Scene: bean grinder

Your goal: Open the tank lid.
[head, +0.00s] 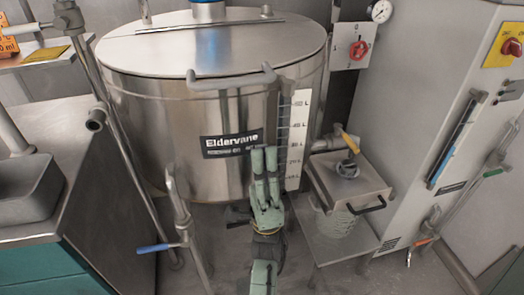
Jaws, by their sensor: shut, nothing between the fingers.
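The tank (150,125) is a large steel drum labelled Eldervane, standing at the middle back in the head view. Its round steel lid (235,50) lies flat on top. A grey bar handle (232,80) is at the lid's front edge. My gripper (264,150) is green and points up in front of the tank, below the handle and to the left of the level scale. Its fingers are together with nothing between them. It looks apart from the handle. I cannot tell how near the fingertips are to the tank wall.
A small lidded box (352,178) stands on a low shelf at the right, beside a grey cabinet (425,100). A pipe with a blue-handled valve (180,235) rises at front left. A counter with a sink (40,190) is at the left. A red-knob panel (351,47) is behind.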

